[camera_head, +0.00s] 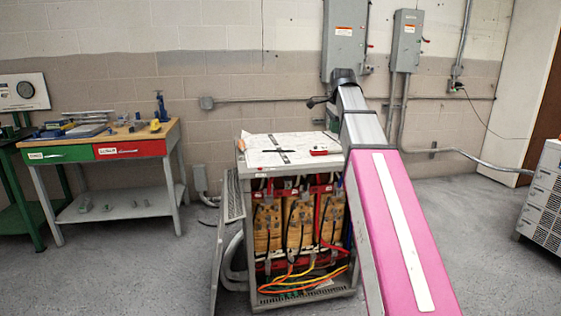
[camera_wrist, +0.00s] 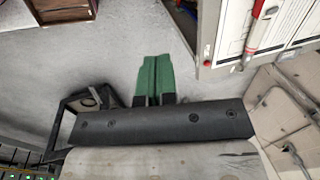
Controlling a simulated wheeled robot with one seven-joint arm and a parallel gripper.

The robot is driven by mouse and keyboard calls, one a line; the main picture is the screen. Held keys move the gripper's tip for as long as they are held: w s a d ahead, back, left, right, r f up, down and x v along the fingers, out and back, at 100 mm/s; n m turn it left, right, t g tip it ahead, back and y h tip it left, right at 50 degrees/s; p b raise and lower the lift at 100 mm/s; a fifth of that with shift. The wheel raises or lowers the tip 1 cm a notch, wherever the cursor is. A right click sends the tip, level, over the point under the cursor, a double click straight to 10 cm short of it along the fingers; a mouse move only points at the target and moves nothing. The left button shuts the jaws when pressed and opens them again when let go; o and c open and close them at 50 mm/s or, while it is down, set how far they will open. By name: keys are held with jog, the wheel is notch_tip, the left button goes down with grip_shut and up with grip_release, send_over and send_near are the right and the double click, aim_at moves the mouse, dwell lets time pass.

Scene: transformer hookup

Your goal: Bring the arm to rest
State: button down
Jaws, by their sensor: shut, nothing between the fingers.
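My arm, pink and grey, reaches from the lower right of the head view up past the right side of an open transformer cabinet (camera_head: 244,222). Its far end is a dark joint near the wall; my fingers cannot be made out there. In the wrist view my gripper (camera_wrist: 153,82) shows two green fingers pressed together with nothing between them. They stand out over the grey floor, just left of a corner with papers and a red and silver tool (camera_wrist: 257,30).
Papers (camera_head: 265,152) and small tools lie on the cabinet top. Coloured cables hang inside its open front. A workbench (camera_head: 105,149) stands left, grey electrical boxes (camera_head: 345,40) hang on the wall, and a grey unit (camera_head: 545,200) stands right. The floor between bench and cabinet is clear.

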jog(key=s+f+n+g, duration=0.1)
jog(key=s+f+n, duration=0.25)
jog(key=f, duration=1.15)
jog(key=s+f+n, duration=0.3)
jog(key=f+n, duration=0.2)
jog(key=f, duration=1)
jog(key=s+f+n, duration=0.3)
jog(key=s+f, duration=0.4)
jog(key=f, duration=0.3)
jog(key=s+f+n+g, duration=0.1)
jog(key=s+f+n, duration=0.3)
jog(key=f, duration=0.6)
jog(key=s+a, duration=0.1)
jog(key=s, duration=0.1)
jog(key=shift+s+f, duration=0.35)
